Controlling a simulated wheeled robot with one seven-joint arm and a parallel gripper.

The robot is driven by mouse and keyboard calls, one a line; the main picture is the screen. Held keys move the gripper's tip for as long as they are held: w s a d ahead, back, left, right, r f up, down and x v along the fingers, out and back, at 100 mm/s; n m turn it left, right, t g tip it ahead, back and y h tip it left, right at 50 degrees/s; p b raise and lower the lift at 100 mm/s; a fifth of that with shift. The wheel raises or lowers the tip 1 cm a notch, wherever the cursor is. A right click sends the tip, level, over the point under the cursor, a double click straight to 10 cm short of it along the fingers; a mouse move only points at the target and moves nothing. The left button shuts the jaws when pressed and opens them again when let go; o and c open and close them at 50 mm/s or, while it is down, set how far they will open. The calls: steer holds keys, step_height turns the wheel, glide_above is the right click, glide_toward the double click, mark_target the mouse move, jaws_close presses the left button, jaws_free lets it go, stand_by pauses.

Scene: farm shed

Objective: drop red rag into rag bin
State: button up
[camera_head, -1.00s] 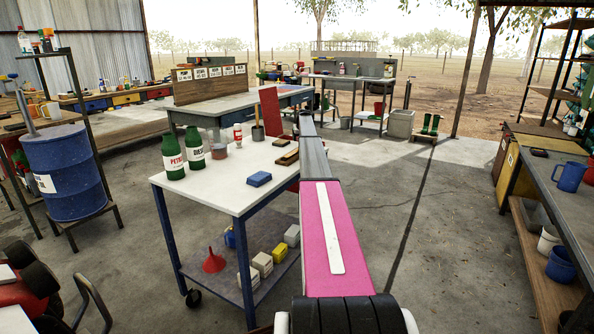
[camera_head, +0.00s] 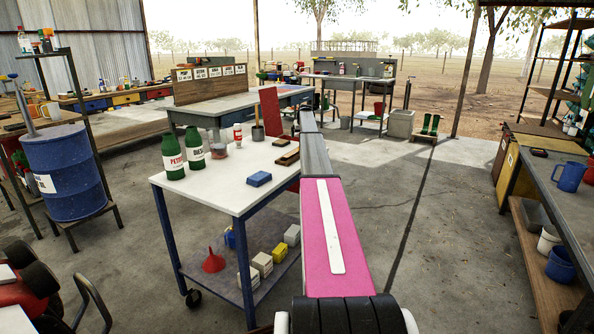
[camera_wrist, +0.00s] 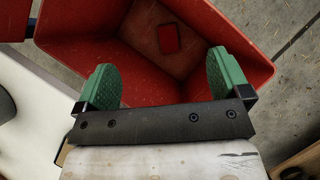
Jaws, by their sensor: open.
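The rag bin (camera_wrist: 137,75) is a red, open-topped box in the wrist view, seen from above into its inside. A small dark-red rectangular piece (camera_wrist: 169,38) lies flat on its floor; it looks like the red rag, folded. My gripper (camera_wrist: 162,65) is over the bin's near side, with its two green fingers wide apart and nothing between them. In the head view my arm reaches forward past the trolley and hides the gripper. A red upright panel (camera_head: 270,111) and a red patch (camera_head: 294,186) behind the trolley seem to belong to the bin.
A white-topped trolley (camera_head: 225,197) stands left of my arm, with green bottles (camera_head: 172,157), a blue block (camera_head: 258,179) and a jar. A workbench (camera_head: 575,200) with a blue jug (camera_head: 569,177) is at the right. The floor between is clear.

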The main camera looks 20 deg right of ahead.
steer(key=v, duration=0.7)
steer(key=shift+s+r, duration=0.15)
